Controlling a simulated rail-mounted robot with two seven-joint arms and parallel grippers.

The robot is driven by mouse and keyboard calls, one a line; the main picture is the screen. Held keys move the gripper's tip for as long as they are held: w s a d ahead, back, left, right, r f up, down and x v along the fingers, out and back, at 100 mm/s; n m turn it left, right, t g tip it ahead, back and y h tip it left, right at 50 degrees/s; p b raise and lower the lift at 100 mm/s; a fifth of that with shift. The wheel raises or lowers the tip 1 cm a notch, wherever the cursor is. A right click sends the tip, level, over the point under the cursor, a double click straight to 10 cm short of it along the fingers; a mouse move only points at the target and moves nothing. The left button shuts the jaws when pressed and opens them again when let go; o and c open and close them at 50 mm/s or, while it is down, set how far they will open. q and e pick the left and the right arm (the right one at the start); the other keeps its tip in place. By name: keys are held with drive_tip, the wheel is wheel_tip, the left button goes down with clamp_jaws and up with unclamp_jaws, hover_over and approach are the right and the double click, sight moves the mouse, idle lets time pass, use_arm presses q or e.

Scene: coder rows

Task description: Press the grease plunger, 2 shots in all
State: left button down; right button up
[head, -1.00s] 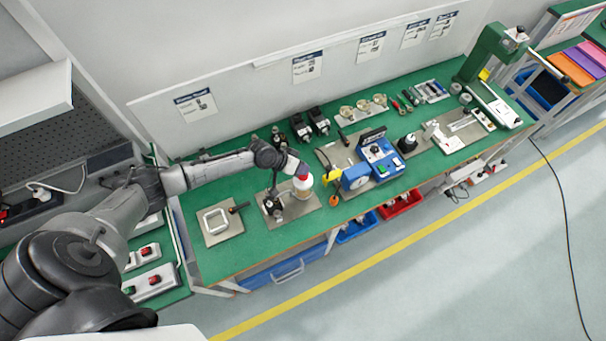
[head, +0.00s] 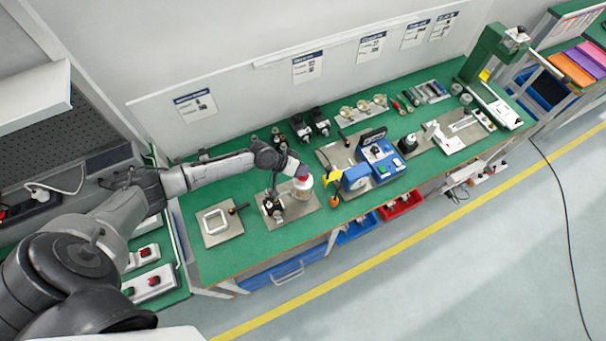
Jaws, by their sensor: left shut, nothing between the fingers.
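The grease dispenser (head: 304,186) is a pale, jar-like body on a grey metal plate (head: 300,213) near the front of the green bench. A red part (head: 303,173) sits at its top, which I take to be the plunger. My left gripper (head: 300,171) reaches in from the left and is shut and empty, over the top of the dispenser. It appears to touch the red part, but the contact is small and partly hidden by the wrist. A dark fixture (head: 272,204) stands on the same plate, left of the dispenser. My right gripper is not in view.
A plate with a white square frame (head: 216,221) lies to the left. A blue device (head: 355,178) and a blue machine (head: 381,158) stand to the right. Black units (head: 318,121) stand behind. The bench's front edge is close to the plates.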

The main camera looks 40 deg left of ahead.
use_arm(q)
drive_tip(key=shift+f, duration=0.35)
drive_tip(key=shift+f+b, duration=0.25)
drive_tip(key=shift+b, duration=0.2)
drive_tip(key=shift+r, duration=0.1)
idle(0.3)
drive_tip(key=shift+r+p, duration=0.65)
drive_tip(key=shift+p, duration=0.05)
drive_tip(key=shift+s+r+p, duration=0.1)
drive_tip(key=shift+r+p, duration=0.25)
drive_tip(key=shift+r, duration=0.2)
drive_tip(key=shift+r, duration=0.1)
